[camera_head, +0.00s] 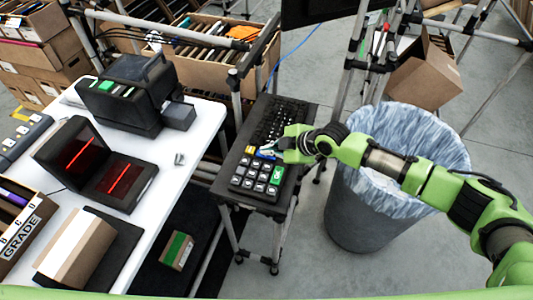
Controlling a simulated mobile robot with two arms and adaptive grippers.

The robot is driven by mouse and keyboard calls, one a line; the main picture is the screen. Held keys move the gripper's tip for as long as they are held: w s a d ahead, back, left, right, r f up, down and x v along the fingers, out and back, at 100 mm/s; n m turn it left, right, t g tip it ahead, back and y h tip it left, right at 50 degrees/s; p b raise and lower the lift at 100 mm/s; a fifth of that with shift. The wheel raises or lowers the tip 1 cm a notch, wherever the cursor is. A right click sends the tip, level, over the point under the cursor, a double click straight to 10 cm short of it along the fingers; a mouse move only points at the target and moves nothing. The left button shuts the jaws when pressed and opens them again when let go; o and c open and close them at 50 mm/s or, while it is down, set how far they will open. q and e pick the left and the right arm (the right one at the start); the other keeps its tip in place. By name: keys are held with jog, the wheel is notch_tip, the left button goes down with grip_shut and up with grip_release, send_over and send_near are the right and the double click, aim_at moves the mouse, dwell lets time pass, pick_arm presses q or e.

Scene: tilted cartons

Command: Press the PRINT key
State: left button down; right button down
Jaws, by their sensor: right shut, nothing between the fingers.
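A dark keypad (238,184) with several white keys lies on a small black stand. A tall green key (277,175) with pale lettering, too small to read, is at its right side. A yellow key (250,149) and a blue patch show along its far edge. My right gripper (269,151) reaches in from the right, shut and empty, with its fingertips over the far edge of the keypad, beyond the green key. I cannot tell whether they touch a key. The gripper hides part of the keypad's far right side. My left gripper is out of view.
A black keyboard (278,118) lies just behind the keypad. A lined grey bin (357,218) stands right of the stand, under my right arm. A white table (196,150) at left holds a black printer (131,95) and a red-lit scanner (92,165).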

dwell(0.4)
jog(key=shift+r+p, duration=0.6)
jog(key=shift+r, duration=0.15)
notch_tip(320, 180, up, 5)
jog(key=p, duration=0.3)
jog(key=shift+p, duration=0.4)
dwell(0.4)
